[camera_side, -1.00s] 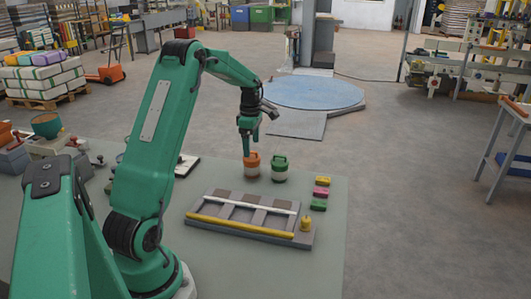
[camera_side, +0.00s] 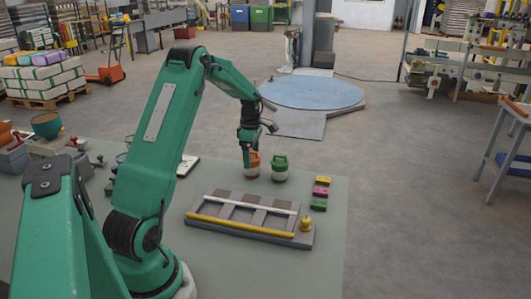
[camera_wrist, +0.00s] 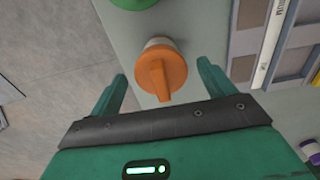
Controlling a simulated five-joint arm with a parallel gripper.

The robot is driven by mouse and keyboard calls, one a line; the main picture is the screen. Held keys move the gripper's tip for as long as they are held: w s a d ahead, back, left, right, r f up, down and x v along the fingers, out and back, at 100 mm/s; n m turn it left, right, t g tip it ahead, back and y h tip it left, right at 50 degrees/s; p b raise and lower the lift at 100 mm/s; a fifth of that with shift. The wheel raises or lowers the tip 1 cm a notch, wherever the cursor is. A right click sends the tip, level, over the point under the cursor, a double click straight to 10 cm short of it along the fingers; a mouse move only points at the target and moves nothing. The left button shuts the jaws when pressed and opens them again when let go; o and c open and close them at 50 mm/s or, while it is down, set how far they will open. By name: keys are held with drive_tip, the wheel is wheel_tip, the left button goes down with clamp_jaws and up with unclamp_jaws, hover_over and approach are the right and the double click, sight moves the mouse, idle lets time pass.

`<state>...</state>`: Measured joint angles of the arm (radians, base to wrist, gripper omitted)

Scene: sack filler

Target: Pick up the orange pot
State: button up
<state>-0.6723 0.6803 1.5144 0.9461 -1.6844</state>
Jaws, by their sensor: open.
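The orange pot (camera_side: 254,164) stands upright on the grey-green table, with an orange lid and a whitish body. In the wrist view the orange pot (camera_wrist: 160,70) shows its orange lid with a raised ridge handle, between and slightly beyond my fingertips. My gripper (camera_side: 247,160) is open and low over the pot, partly covering it in the side view. In the wrist view my gripper (camera_wrist: 162,80) has one finger on each side of the pot, with a gap visible on both sides.
A green-lidded pot (camera_side: 280,168) stands close to the right of the orange pot. Pink, yellow and green blocks (camera_side: 320,192) lie farther right. A grey slotted tray (camera_side: 250,238) with a yellow bar lies in front, with a small yellow knobbed piece (camera_side: 305,224) at its corner.

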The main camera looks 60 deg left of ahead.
sight(252, 167)
drive_tip(key=shift+f, duration=1.75)
drive_tip(key=c, duration=1.1)
